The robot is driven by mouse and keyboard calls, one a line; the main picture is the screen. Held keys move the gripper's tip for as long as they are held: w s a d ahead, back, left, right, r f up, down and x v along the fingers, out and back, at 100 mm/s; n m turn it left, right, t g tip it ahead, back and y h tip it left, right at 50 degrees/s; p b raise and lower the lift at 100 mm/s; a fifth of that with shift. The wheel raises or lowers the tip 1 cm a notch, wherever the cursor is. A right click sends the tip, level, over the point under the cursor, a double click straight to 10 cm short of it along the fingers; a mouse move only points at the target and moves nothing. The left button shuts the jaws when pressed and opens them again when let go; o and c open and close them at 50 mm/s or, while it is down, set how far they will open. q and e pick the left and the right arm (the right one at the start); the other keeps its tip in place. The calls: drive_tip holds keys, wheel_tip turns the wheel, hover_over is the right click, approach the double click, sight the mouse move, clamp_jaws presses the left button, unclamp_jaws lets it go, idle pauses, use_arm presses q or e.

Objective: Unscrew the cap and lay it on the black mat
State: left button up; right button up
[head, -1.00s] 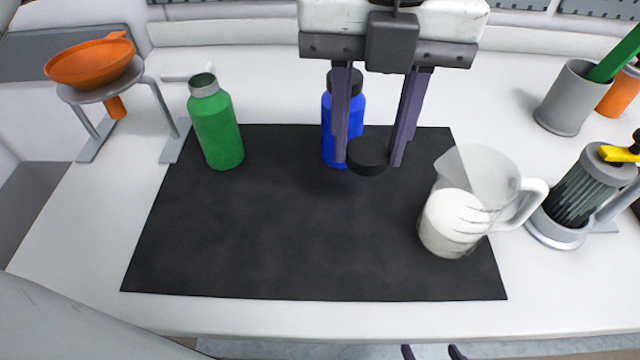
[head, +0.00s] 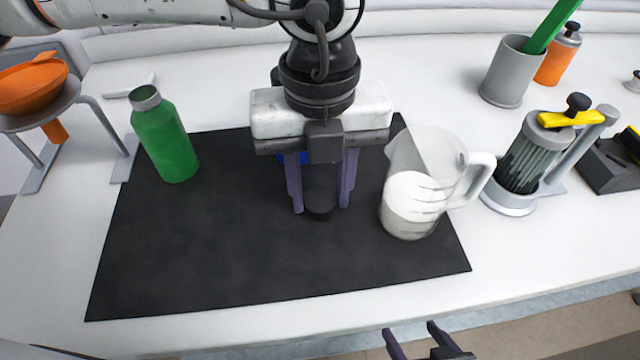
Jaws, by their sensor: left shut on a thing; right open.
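The black cap (head: 320,203) sits between the fingertips of my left gripper (head: 320,207), which is shut on it just above or at the black mat (head: 230,255); I cannot tell if it touches the mat. The green bottle (head: 166,145) stands upright at the mat's back left, its grey neck bare. A blue bottle (head: 293,158) is almost wholly hidden behind my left gripper. My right gripper (head: 412,340) is open and empty at the bottom edge, in front of the table.
A clear jug (head: 412,205) with white contents stands on the mat's right part. An orange funnel (head: 30,85) rests in a stand at the left. A grey cup (head: 508,75) and a grey canister (head: 535,155) with a yellow handle stand right. The mat's front left is clear.

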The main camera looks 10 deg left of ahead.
sight(320, 199)
use_arm(q)
drive_tip(key=shift+f+b, duration=0.25)
drive_tip(key=shift+b, duration=0.1)
drive_tip(key=o, duration=1.2)
drive_tip(key=shift+r, duration=0.15)
drive_tip(key=shift+c, duration=0.2)
wheel_tip(320, 199, up, 12)
drive_tip(key=shift+r+p, duration=0.15)
drive_tip(key=shift+p, duration=0.3)
